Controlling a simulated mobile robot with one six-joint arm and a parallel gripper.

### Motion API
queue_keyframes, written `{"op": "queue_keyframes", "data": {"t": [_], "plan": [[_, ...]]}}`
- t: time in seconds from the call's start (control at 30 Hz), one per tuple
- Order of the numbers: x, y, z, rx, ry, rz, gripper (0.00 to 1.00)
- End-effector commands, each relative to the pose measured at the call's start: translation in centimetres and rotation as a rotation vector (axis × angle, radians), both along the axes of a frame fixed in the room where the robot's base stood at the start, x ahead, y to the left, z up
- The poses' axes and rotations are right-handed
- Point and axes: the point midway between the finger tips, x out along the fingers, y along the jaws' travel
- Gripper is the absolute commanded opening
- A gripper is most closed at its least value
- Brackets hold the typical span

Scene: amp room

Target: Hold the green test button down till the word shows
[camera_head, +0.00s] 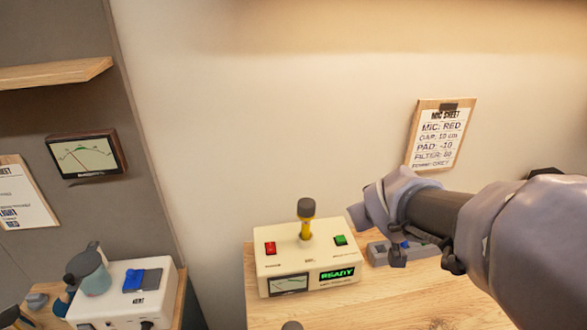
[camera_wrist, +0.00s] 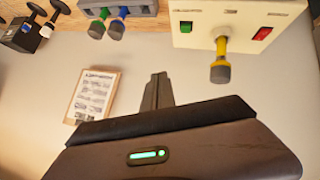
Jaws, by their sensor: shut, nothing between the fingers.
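A cream box (camera_head: 306,262) stands on a wooden bench against the wall. Its green button (camera_head: 340,240) is at the right and also shows in the wrist view (camera_wrist: 186,27). A red button (camera_head: 270,248) is at the left, with a yellow lever (camera_head: 306,222) with a dark knob between them. The front display (camera_head: 337,275) is lit green and reads READY. My gripper (camera_wrist: 158,92) is shut and empty in the wrist view, apart from the green button. In the head view my wrist is to the right of and above the box; the fingertips are hard to make out.
A grey box (camera_head: 380,253) with coloured plugs sits right of the cream box, under my arm. A mic sheet (camera_head: 438,135) hangs on the wall behind. A white box (camera_head: 125,295) with a blue switch stands on the left. A meter (camera_head: 86,155) hangs on the left panel.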

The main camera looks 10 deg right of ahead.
Motion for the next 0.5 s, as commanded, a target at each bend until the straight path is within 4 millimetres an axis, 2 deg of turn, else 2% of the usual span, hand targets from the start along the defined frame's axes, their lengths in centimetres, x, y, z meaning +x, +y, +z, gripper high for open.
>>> {"op": "queue_keyframes", "data": {"t": [0.07, 0.13, 0.2, 0.3, 0.4, 0.5], "plan": [[3.4, -1.3, 0.6, -0.081, 0.004, 0.107, 0.0], [6.4, -1.8, 0.0, -0.149, 0.007, 0.24, 0.0], [8.9, -1.9, -1.4, -0.195, 0.016, 0.387, 0.0], [10.6, -1.4, -4.1, -0.217, 0.031, 0.575, 0.0], [11.1, -0.7, -6.2, -0.215, 0.041, 0.694, 0.0], [11.1, -0.3, -7.3, -0.209, 0.046, 0.748, 0.0]]}}
